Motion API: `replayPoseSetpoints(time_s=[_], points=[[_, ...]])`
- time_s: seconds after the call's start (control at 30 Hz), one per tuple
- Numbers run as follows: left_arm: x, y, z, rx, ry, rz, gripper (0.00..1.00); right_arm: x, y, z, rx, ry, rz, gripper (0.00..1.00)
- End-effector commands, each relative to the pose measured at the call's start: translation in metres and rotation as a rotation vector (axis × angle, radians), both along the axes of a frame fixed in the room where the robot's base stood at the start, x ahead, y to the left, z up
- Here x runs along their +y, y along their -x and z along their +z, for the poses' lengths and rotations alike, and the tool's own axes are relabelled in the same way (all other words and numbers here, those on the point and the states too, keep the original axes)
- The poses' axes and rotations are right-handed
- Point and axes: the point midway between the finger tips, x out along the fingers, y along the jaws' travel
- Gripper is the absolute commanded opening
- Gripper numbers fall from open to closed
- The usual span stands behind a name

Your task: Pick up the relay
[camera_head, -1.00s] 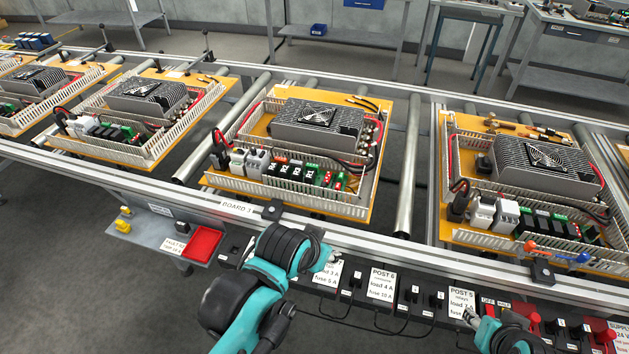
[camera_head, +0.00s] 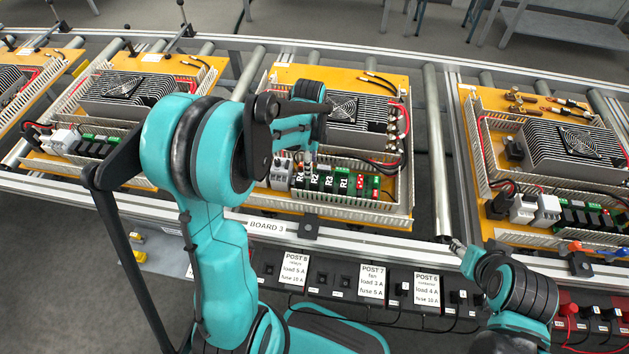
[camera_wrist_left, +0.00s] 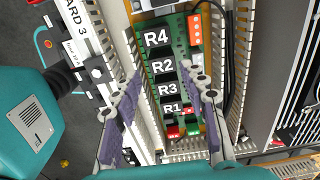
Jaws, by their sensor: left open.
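Several black relays sit in a row on the green relay board of board 3. In the left wrist view they are R4 (camera_wrist_left: 156,38), R2 (camera_wrist_left: 162,66), R3 (camera_wrist_left: 168,89) and R1 (camera_wrist_left: 172,107). In the head view R3 (camera_head: 328,183) and R1 (camera_head: 343,184) also show. My left gripper (camera_head: 308,158) hangs over the relay row. In the left wrist view its open fingers (camera_wrist_left: 161,70) lie either side of the row, with nothing between them but the relays below. My right gripper (camera_head: 457,246) is by the rail's front edge; its jaws are too small to judge.
The slotted duct wall (camera_head: 345,207) runs in front of the relays. A grey finned power unit (camera_head: 360,125) with a fan stands behind them. Red terminals (camera_head: 367,188) sit at the right end. Another board (camera_head: 470,175) lies to the right.

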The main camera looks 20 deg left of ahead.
Motion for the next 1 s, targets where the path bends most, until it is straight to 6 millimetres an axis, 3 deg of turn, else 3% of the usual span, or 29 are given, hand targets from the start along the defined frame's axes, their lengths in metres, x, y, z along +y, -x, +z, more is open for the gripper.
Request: replayPoseSetpoints(time_s=[0.5, 0.77, 0.87, 1.0], points=[[-0.011, -0.005, -0.066, -0.002, -0.001, 0.002, 0.43, 0.000, 0.000, -0.035, 0.000, 0.000, 0.000, 0.40], [-0.011, -0.004, -0.068, -0.002, -0.001, 0.002, 0.43, 0.000, 0.000, -0.034, 0.000, 0.000, 0.000, 0.40], [-0.011, -0.004, -0.068, -0.002, -0.001, 0.003, 0.17, 0.000, 0.000, -0.034, 0.000, 0.000, 0.000, 0.40], [-0.011, -0.004, -0.068, -0.002, -0.001, 0.003, 0.13, 0.000, 0.000, -0.034, 0.000, 0.000, 0.000, 0.40]])
